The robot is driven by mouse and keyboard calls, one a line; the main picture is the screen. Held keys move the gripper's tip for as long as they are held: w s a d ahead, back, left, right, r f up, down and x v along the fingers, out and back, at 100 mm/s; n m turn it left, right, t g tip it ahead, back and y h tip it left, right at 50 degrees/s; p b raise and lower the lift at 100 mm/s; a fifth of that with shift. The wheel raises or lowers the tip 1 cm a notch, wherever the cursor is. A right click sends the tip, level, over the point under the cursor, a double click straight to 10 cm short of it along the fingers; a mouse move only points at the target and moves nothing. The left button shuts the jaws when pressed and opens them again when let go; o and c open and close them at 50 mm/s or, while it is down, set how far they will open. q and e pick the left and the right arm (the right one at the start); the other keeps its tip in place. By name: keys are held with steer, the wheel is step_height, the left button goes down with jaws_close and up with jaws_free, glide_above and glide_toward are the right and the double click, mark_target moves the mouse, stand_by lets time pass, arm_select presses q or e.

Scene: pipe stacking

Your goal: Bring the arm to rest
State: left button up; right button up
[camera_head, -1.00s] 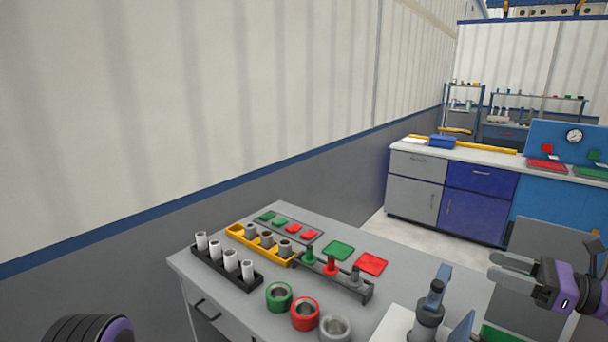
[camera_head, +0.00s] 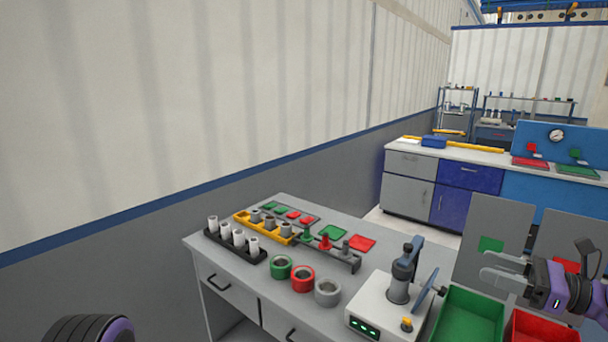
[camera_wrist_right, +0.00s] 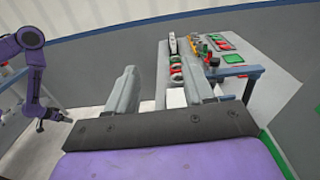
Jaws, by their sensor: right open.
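My right gripper (camera_head: 486,266) is at the right side of the head view, above the green and red bins. Its fingers are apart with nothing between them. The right wrist view also shows the fingers (camera_wrist_right: 161,82) spread and empty, with the table beyond them. In the head view only a dark and purple part of my left arm shows at the lower left, without its gripper. In the right wrist view a purple arm, which looks like my left one, hangs at the left with its small dark gripper (camera_wrist_right: 56,117); its jaws are too small to read.
The grey table (camera_head: 330,215) holds white pipes (camera_head: 232,235) in a black rack, a yellow rack (camera_head: 262,229), green, red and grey rings (camera_head: 303,279) and a white device (camera_head: 385,306) with an upright arm. A green bin (camera_head: 470,318) and red bin (camera_head: 540,328) stand right of it.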

steer(key=w+a+f+n+g+h+b, duration=0.3)
steer(key=a+f+g+b, duration=0.1)
steer(key=a+f, duration=1.75)
steer(key=s+a+f+n+g+h+b, duration=0.1)
steer(key=s+f+h, duration=0.15)
steer(key=f, duration=0.45)
steer(key=s+a+f+n+g+h, duration=0.1)
steer(key=s+a+f+n, duration=0.1)
steer(key=s+f, duration=0.35)
steer(key=s+d+f+n+g+h+b, duration=0.1)
steer(key=s+d+f+n+h, duration=0.15)
steer(key=s+f, duration=0.55)
steer(key=s+d+f+n+g+h+b, duration=0.1)
steer(key=s+f+n+g+h+b, duration=0.15)
steer(key=s+f, duration=0.5)
arm_select(q)
step_height(320, 180, down, 10)
steer(key=w+b, duration=0.1)
arm_select(e)
steer(key=s+d+f+n+h, duration=0.2)
steer(key=s+d+n+h, duration=0.1)
steer(key=d, duration=0.3)
steer(key=s+d+f+n+t+h, duration=0.1)
steer(key=s+d+n+h, duration=0.2)
steer(key=d, duration=0.3)
steer(key=shift+s+f+n, duration=0.35)
steer(key=shift+s+n, duration=0.5)
steer(key=shift+n, duration=0.05)
arm_select(q)
steer(key=shift+f, duration=0.1)
